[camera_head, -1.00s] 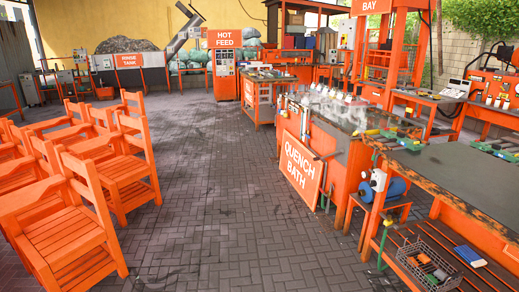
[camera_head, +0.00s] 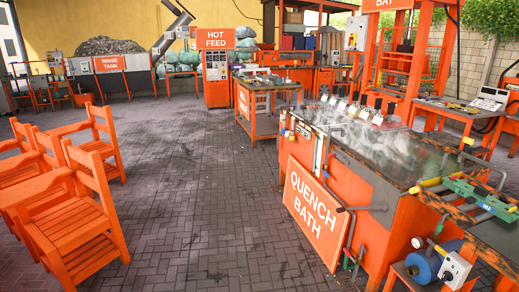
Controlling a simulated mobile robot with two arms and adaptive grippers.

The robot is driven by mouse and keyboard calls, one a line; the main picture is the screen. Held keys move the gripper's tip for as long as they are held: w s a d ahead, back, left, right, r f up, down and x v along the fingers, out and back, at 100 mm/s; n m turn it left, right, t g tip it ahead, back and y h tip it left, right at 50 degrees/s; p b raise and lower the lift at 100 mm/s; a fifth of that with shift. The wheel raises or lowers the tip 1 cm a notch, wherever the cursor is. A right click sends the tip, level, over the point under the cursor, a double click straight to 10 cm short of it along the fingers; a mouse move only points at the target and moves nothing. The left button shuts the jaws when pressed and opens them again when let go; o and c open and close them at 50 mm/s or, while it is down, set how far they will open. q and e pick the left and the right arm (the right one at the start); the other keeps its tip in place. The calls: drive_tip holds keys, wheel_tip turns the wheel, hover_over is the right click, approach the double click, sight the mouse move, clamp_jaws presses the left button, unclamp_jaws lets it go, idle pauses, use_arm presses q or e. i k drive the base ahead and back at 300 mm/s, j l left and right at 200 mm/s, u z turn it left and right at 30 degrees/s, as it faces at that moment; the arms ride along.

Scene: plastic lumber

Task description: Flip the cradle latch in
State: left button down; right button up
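I cannot make out a cradle latch at this distance. An orange press-like frame (camera_head: 402,70) under a sign ending in "BAY" stands at the back right; whether the cradle belongs to it I cannot tell. The quench bath (camera_head: 395,160) is at the right, with steam over its dark surface. Its "QUENCH BATH" sign board (camera_head: 316,212) leans on its front. Neither of my grippers is in view.
Orange chairs (camera_head: 75,225) stand at the left. The brick floor (camera_head: 200,200) between them and the bath is clear. An orange table (camera_head: 268,108) and the hot feed cabinet (camera_head: 217,85) stand ahead. Green tools (camera_head: 482,197) lie on the bench at right.

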sight(345, 161)
drive_tip(key=i, duration=0.65)
drive_tip(key=i+z, duration=0.15)
drive_tip(key=i, duration=0.5)
drive_tip(key=i+j, duration=0.2)
drive_tip(key=i, duration=0.5)
drive_tip(key=i+j+z, duration=0.1)
drive_tip(key=i+z, duration=0.3)
drive_tip(key=i+j+z, duration=0.2)
drive_tip(key=i+z, duration=0.2)
drive_tip(key=i+j+z, duration=0.25)
drive_tip(key=z, duration=0.15)
drive_tip(key=i+j+z, duration=0.25)
drive_tip(key=j+z, duration=0.15)
drive_tip(key=i+j+z, duration=0.1)
drive_tip(key=i+j, duration=0.1)
drive_tip(key=j, duration=0.25)
drive_tip(key=z, duration=0.05)
